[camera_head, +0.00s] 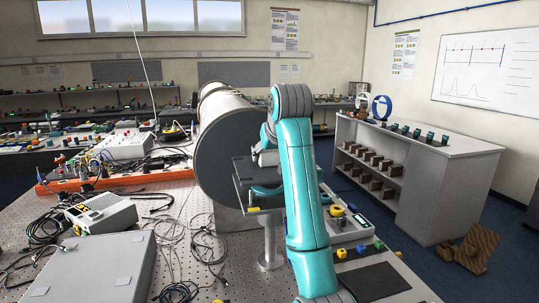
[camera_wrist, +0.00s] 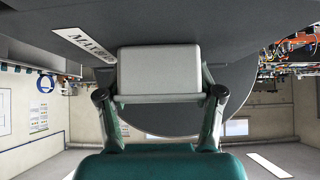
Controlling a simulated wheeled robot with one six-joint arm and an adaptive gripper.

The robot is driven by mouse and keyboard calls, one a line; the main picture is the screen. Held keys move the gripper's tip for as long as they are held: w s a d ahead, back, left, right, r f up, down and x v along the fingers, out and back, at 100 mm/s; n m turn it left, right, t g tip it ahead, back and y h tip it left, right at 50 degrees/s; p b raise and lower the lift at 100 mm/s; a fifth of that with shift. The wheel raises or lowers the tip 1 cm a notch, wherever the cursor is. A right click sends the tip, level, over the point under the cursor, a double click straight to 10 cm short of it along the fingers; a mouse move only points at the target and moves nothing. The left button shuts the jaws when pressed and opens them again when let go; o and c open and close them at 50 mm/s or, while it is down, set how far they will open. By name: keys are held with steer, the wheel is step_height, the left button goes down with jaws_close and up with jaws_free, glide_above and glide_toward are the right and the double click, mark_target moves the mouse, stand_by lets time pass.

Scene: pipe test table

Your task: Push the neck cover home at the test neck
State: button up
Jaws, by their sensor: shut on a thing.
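In the wrist view my gripper (camera_wrist: 159,96) is shut on a pale grey block with rounded corners (camera_wrist: 159,68), which appears to be the neck cover. The block is in front of a dark surface with a white label (camera_wrist: 84,42). It hides whatever is behind it, so I cannot make out the test neck or tell whether cover and neck touch. In the head view my gripper (camera_head: 264,156) is in front of the dark round end of a large grey pipe (camera_head: 215,165), partly hidden by my teal arm.
A dark tray (camera_head: 243,196) on a post (camera_head: 269,240) is close below my gripper. A grey case (camera_head: 105,268), a boxy instrument (camera_head: 101,213) and loose cables crowd the perforated table's left side. A shelf unit (camera_head: 441,165) stands at the right, with floor between.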

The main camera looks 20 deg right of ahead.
mark_target(272, 166)
steer(key=shift+f, duration=2.3)
stand_by(1.1)
steer(key=o, duration=1.4)
steer(key=shift+f, duration=0.1)
steer(key=shift+v, duration=3.7)
